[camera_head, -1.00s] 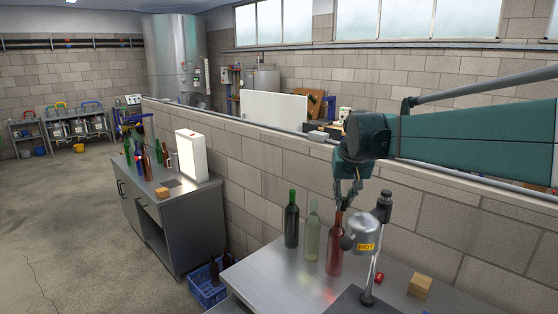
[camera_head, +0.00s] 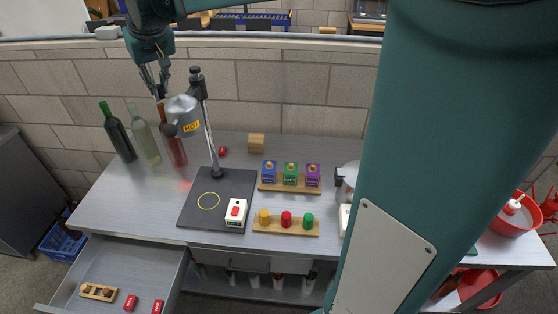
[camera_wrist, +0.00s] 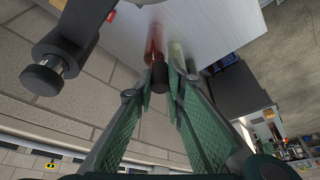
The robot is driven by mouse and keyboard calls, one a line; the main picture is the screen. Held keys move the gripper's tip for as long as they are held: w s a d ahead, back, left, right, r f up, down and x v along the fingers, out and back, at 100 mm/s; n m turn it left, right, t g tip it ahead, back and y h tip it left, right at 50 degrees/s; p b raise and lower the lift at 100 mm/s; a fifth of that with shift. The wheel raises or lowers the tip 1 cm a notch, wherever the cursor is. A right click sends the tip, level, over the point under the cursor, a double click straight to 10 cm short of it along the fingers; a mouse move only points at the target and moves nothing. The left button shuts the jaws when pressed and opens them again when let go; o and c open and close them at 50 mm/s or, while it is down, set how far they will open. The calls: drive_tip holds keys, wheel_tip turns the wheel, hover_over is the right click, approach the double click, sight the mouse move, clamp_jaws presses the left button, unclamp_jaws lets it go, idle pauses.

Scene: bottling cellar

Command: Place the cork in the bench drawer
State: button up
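My gripper (camera_head: 157,92) points down just above the neck of the reddish bottle (camera_head: 172,143) at the back left of the bench. In the wrist view, a small dark piece (camera_wrist: 160,75) sits between my fingertips, in line with the reddish bottle (camera_wrist: 154,45). I cannot tell whether it is the cork or the bottle's top, nor whether the fingers press on it. The bench drawer (camera_head: 115,262) stands pulled open at the lower left. A small wooden holder (camera_head: 98,292) with dark pieces and two red items (camera_head: 131,302) lie inside; part of its floor is bare.
A dark green bottle (camera_head: 118,135) and a clear greenish bottle (camera_head: 144,137) stand left of the reddish one. A stand with a heater marked HOT (camera_head: 183,115) is close to my gripper's right. A wooden block (camera_head: 256,143) and blocks on racks (camera_head: 290,189) are farther right.

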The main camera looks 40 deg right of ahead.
wheel_tip(320, 180, up, 11)
drive_tip(key=s+d, duration=0.4)
drive_tip(key=d, duration=0.5)
drive_tip(key=s+d+m+p, duration=0.1)
drive_tip(key=s+d, duration=0.2)
drive_tip(key=d, duration=0.6)
drive_tip(key=s+d, duration=0.4)
drive_tip(key=d, duration=0.5)
drive_tip(key=s+d+m+h+p, duration=0.1)
drive_tip(key=s+d+m+p, duration=0.1)
drive_tip(key=s+d, duration=1.9)
wheel_tip(320, 180, down, 40)
drive_tip(key=shift+w+a+f, duration=0.15)
drive_tip(key=shift+a+f, duration=0.1)
drive_tip(key=shift+a, duration=0.1)
drive_tip(key=shift+f+b, duration=0.4)
drive_tip(key=shift+f, duration=2.5)
drive_tip(key=shift+f, duration=0.1)
